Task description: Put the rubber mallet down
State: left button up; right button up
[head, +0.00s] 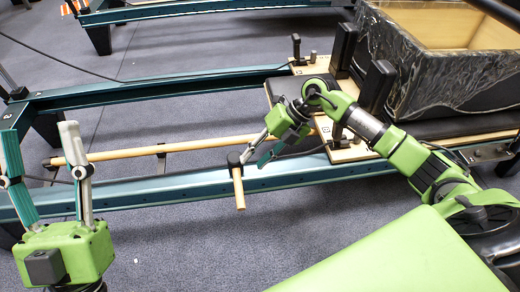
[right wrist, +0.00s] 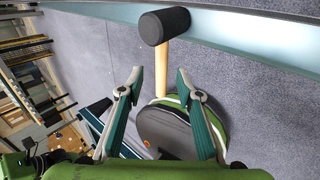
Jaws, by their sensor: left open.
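The rubber mallet has a black head (head: 234,160) and a light wooden handle (head: 239,190). In the head view its head overlaps the near teal rail (head: 150,190) and its handle points toward me. I cannot tell whether it rests on the rail. My right gripper (head: 250,158) is just right of the mallet head. In the right wrist view the mallet head (right wrist: 164,27) lies beyond my spread fingertips (right wrist: 158,76), with the handle showing between them and a gap on each side. My left gripper (head: 40,130) is open, upright and empty at the far left.
A wooden bar (head: 180,148) runs between the teal rails of the reformer frame. A dark marbled box (head: 455,75) stands on the carriage at the right, near black shoulder blocks (head: 376,86). A green surface (head: 400,250) fills the lower right. Grey carpet (head: 180,235) is free in front.

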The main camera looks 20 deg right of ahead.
jog(key=s+a+r+y, duration=0.3)
jog(key=a+r, duration=0.2)
jog(key=a, duration=0.2)
jog(key=s+a+r+n+y, duration=0.1)
jog(key=s+a+r+y, duration=0.3)
jog(key=a, duration=0.3)
jog(key=s+a+r+y, duration=0.3)
jog(key=a+r, duration=0.2)
jog(key=a, duration=0.2)
notch_tip(320, 180, up, 17)
jog(key=s+d+m+t+y, duration=0.25)
jog(key=m+t+y, duration=0.35)
jog(key=m+t, duration=0.5)
pick_arm(q)
jog(key=shift+w+d+f+g+y, duration=0.15)
jog(key=shift+w+f+g+y, duration=0.25)
jog(key=shift+w+f+g, duration=0.6)
pick_arm(e)
jog(key=w+d+r+m+t+h, duration=0.1)
jog(key=w+d+m+t+h, duration=0.1)
jog(key=d+m+t+h, duration=0.8)
jog(key=m+t+h, duration=0.2)
jog(key=m+h, duration=0.4)
jog(key=m, duration=0.4)
jog(key=shift+r+t, duration=0.3)
jog(key=shift+t, duration=0.1)
